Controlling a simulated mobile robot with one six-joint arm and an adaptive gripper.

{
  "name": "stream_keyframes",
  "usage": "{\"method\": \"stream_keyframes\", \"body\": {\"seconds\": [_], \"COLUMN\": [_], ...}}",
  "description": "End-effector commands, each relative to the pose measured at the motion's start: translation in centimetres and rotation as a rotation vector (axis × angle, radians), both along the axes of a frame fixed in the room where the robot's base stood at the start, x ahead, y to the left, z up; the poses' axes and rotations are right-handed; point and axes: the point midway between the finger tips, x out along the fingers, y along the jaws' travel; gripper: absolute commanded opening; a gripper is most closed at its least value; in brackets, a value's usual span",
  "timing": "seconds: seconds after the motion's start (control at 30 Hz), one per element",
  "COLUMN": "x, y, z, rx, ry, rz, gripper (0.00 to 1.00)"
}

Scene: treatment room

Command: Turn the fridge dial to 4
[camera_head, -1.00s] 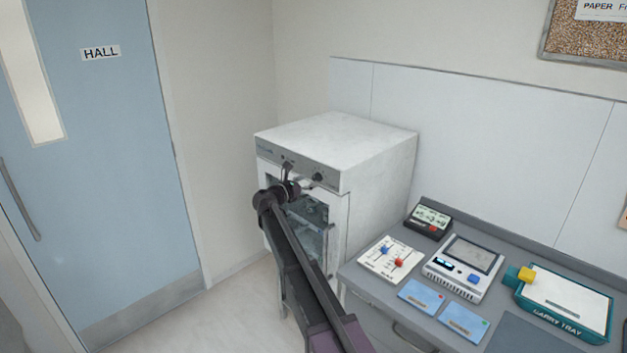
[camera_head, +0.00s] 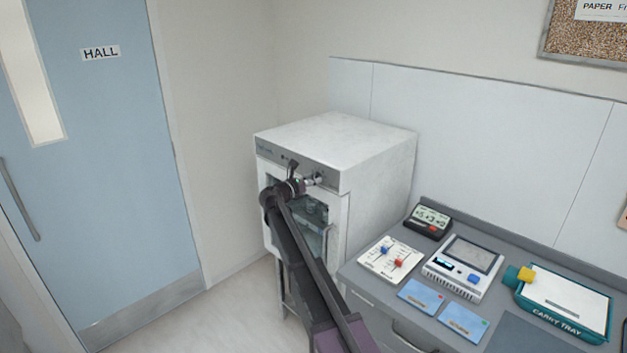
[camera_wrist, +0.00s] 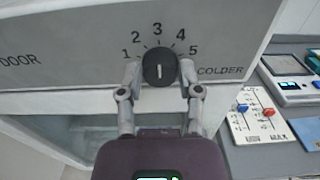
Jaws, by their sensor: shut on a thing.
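The fridge (camera_head: 385,160) is a white cabinet with a grey front panel and a glass door. Its black round dial (camera_wrist: 159,67) fills the middle of the wrist view, under printed numbers 1 to 5. The dial's white mark stands about upright, in line with the 3; the 4 is up and to the right of it. My gripper (camera_wrist: 160,74) is shut on the dial, one finger on its left side and one on its right. In the head view my gripper (camera_head: 318,180) is at the panel and mostly hides the dial.
A grey counter (camera_head: 375,290) on the right holds a slider panel (camera_head: 390,258), a device with a screen (camera_head: 465,266), a black display box (camera_head: 428,221), blue cards and a teal tray (camera_head: 565,310). A blue door (camera_head: 100,180) stands left. Floor between is clear.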

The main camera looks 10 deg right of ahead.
Motion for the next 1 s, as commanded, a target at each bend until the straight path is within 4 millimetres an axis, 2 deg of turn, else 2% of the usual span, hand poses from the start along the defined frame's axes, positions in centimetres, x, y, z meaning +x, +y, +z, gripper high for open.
{"method": "stream_keyframes", "body": {"seconds": [0.47, 1.0], "x": [0.15, 0.12], "y": [-0.07, -0.13], "z": [0.07, 0.06], "rx": [0.053, 0.274], "ry": [-0.078, -0.382], "rz": [0.001, 0.004], "gripper": [0.00, 0.00]}}
